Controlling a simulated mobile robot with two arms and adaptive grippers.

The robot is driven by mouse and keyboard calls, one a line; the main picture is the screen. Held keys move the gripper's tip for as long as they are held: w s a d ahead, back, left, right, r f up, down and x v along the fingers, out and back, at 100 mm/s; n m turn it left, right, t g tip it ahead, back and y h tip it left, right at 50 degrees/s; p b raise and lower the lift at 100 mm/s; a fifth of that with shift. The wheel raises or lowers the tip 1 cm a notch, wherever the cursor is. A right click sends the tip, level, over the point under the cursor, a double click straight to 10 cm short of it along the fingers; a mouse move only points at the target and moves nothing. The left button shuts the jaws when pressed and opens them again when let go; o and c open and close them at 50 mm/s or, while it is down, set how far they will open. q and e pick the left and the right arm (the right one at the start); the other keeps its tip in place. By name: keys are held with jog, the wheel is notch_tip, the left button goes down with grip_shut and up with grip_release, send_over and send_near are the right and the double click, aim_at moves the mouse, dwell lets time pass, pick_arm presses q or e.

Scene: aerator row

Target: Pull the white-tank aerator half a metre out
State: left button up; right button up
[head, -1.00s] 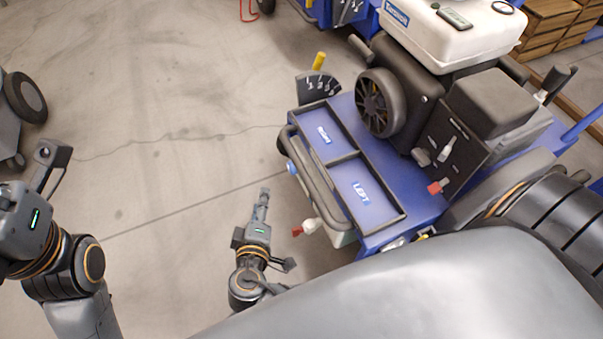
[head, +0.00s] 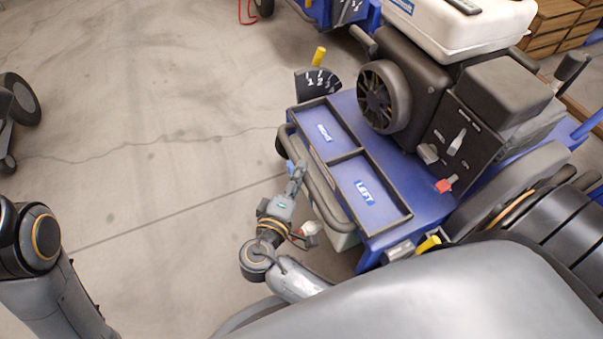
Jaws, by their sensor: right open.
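The white-tank aerator (head: 440,160) is a blue machine with a black engine, filling the right half of the head view. Its white tank (head: 470,30) sits on top, cut by the upper edge. A dark tubular handle bar (head: 330,203) runs along its near left side, beside two shallow trays marked with blue labels. My right gripper (head: 298,170) is open, with its fingers overlapping the bar's left side in the picture. I cannot tell whether they are around the bar or touching it. My left gripper is out of view; only my left arm shows at lower left.
A numbered black quadrant with a yellow-tipped lever (head: 318,58) stands at the aerator's far left corner. Another blue machine (head: 325,12) is behind it. A grey wheeled thing (head: 18,105) stands at the left edge. Wooden crates (head: 565,30) are at upper right. Concrete floor (head: 150,150) at left is clear.

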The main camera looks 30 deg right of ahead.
jog(key=shift+b+x, duration=0.3)
jog(key=shift+x, duration=1.1)
jog(key=shift+a, duration=0.1)
grip_shut()
